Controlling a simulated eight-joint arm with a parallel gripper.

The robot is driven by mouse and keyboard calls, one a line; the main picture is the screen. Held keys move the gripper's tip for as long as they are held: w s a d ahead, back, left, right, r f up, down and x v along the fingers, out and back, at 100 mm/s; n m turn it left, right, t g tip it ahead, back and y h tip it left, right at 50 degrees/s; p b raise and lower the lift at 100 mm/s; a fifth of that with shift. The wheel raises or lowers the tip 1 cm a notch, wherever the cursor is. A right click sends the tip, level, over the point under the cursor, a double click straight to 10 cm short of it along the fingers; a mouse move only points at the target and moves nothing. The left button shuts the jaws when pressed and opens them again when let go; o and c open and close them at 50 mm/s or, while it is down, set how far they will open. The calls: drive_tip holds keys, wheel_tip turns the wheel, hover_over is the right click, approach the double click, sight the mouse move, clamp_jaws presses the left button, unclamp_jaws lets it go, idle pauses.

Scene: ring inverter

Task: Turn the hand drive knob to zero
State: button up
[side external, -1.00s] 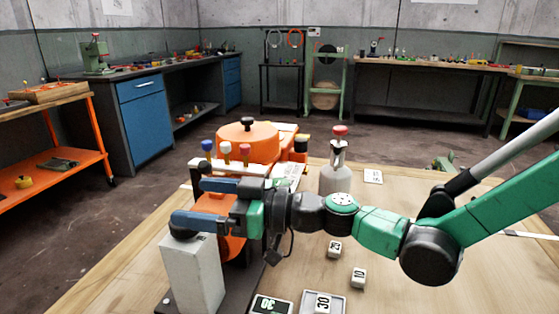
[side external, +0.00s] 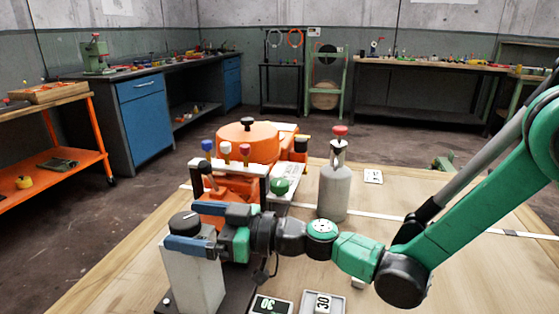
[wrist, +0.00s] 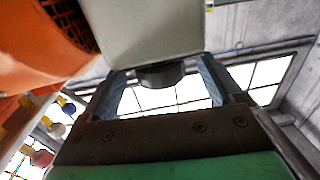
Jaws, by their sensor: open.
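The hand drive knob appears to be the black round knob (side external: 183,222) with a pale line on its top. It sits on a light grey upright post (side external: 200,286) at the front left of the bench. In the wrist view the knob (wrist: 160,76) shows as a dark cylinder against the post (wrist: 145,25). My gripper (side external: 179,226) is open, with one blue finger behind the knob and one in front. In the wrist view the fingers (wrist: 158,88) lie on either side of the knob, with gaps between. The knob's lower part is partly hidden by the front finger.
An orange machine (side external: 248,143) with coloured-top levers stands behind my gripper. A grey bottle (side external: 334,190) with a red top stands right of it. A tray with a "30" tile (side external: 323,302) and a dark tile (side external: 271,306) lie at the front. The bench's right side is mostly clear.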

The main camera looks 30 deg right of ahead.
drive_tip(key=shift+x, duration=0.95)
drive_tip(key=c, duration=1.3)
drive_tip(key=shift+n+g+y, duration=1.3)
drive_tip(key=shift+n+g, duration=0.3)
drive_tip(key=shift+g, duration=0.5)
drive_tip(key=o, duration=1.3)
drive_tip(key=shift+d, duration=0.1)
drive_tip(key=shift+v, duration=2.75)
